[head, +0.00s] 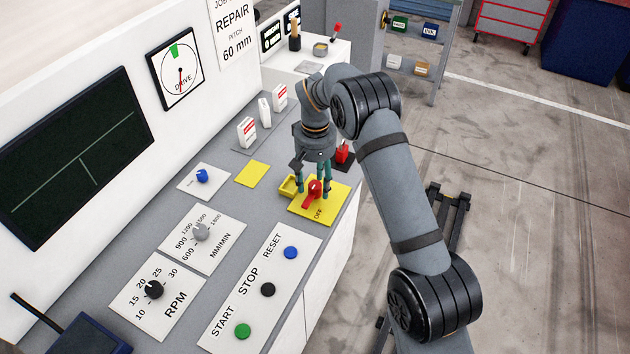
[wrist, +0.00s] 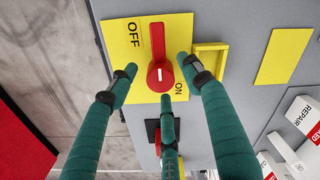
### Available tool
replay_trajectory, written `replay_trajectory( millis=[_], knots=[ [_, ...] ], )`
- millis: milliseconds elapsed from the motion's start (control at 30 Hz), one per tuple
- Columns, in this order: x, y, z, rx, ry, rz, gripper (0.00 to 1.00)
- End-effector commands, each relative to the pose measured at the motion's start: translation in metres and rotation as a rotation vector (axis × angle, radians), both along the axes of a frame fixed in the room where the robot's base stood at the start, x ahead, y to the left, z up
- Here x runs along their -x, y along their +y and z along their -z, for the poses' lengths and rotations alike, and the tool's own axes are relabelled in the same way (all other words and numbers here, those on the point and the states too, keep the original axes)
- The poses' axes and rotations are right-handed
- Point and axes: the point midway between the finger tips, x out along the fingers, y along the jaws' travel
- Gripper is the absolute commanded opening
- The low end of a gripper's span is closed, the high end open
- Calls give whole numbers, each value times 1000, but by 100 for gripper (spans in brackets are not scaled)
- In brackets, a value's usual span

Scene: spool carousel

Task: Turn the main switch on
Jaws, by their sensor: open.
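The main switch is a red rotary handle (head: 312,194) on a yellow plate (head: 325,210) near the right edge of the console. In the wrist view the handle (wrist: 158,45) points to the top of the picture, beside the OFF label (wrist: 133,35). The ON label (wrist: 178,89) is below right of its hub. My gripper (head: 314,186) is over the switch, pointing down. Its teal fingers are open around the hub in the wrist view (wrist: 158,80), with nothing held. I cannot tell whether any finger touches the handle.
A yellow bracket (head: 287,187) stands close beside the switch plate. A red and black item (head: 344,154) is behind it. Blue (head: 202,176), grey (head: 201,232) and black (head: 154,290) knobs and the push-button panel (head: 258,290) lie nearer. White boxes (head: 246,132) stand behind.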

Motion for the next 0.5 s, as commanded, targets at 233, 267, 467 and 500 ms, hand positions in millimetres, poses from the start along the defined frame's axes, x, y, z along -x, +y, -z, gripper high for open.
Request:
replay_trajectory(
  millis=[233, 267, 467, 500],
  knots=[
    [0, 0, 0, 0, 0, 0, 40],
    [0, 0, 0, 0, 0, 0, 38],
    [0, 0, 0, 0, 1, 0, 26],
    [0, 0, 0, 0, 1, 0, 24]
  ],
)
